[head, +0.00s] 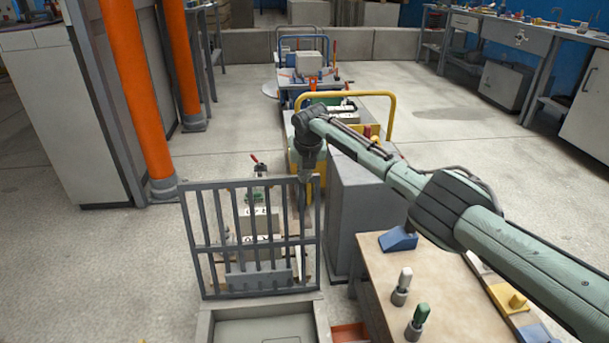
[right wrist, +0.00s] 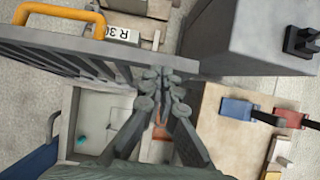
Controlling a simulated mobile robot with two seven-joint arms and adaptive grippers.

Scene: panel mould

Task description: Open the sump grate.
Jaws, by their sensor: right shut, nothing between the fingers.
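The sump grate (head: 227,246) is a dark grey barred panel standing nearly upright at the far side of the sump. The sump (head: 265,330) is a pale-rimmed box in front of it, with its opening uncovered. In the right wrist view the grate (right wrist: 95,62) runs across the upper left, and the sump (right wrist: 98,118) lies open below it. My right gripper (head: 303,190) points down at the grate's right edge. Its fingers (right wrist: 163,85) are shut and empty, close to the grate bars; I cannot tell whether they touch. My left gripper is out of view.
A grey cabinet (head: 355,215) stands close right of the grate. A tan-topped bench (head: 425,275) with small tools stands at the front right. Orange pipes (head: 137,90) rise at the left. Carts with a yellow rail (head: 345,94) stand behind. Floor left of the grate is clear.

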